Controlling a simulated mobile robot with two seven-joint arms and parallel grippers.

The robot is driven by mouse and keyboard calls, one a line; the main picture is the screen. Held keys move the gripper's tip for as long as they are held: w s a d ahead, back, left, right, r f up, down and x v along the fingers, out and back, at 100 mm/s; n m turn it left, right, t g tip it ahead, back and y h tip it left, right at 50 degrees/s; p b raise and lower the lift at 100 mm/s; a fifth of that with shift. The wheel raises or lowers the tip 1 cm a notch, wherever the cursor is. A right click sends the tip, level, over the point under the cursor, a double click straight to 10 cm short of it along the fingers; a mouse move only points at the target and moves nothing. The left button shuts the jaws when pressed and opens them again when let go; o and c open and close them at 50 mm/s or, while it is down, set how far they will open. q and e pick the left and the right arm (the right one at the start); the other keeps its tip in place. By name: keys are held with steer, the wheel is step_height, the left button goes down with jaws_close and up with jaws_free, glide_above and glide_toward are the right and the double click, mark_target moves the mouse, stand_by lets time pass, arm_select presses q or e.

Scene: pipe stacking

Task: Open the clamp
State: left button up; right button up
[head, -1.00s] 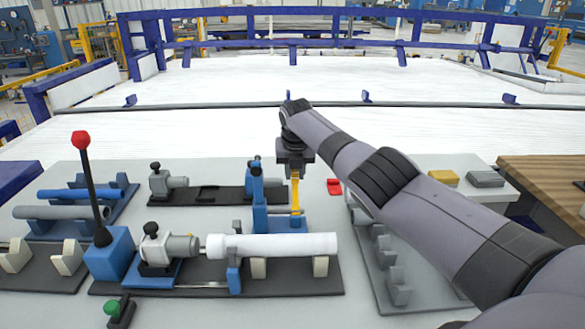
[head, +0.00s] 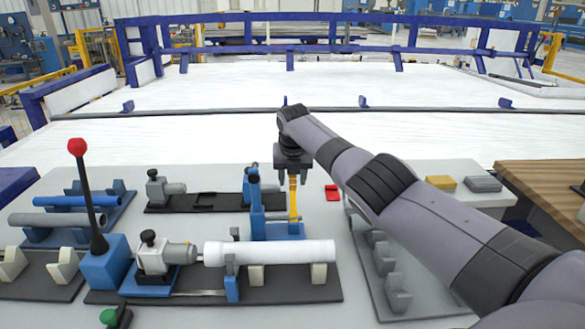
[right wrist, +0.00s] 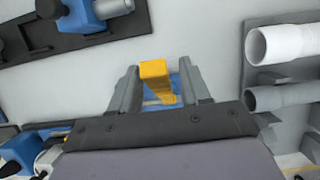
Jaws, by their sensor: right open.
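The clamp is a blue upright frame (head: 257,208) with a yellow handle (head: 294,200), standing behind the white pipe (head: 270,252). My right gripper (head: 293,172) points down at the handle's upper end. In the right wrist view, the yellow handle (right wrist: 156,72) stands between the two open fingers of the right gripper (right wrist: 160,74), with gaps on both sides. The clamp's blue base shows partly below it; the rest is hidden by my gripper. My left gripper is not in view.
A red-knobbed lever (head: 77,147) stands on a blue block at left. Grey and blue pipes lie in a rack (head: 110,215) behind it. A grey stepped rack (head: 397,290) lies right of the clamp. A small red block (head: 333,192) lies near the handle.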

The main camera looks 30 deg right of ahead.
mark_target(293, 188)
steer(key=shift+p+v, duration=0.45)
steer(key=shift+v, duration=3)
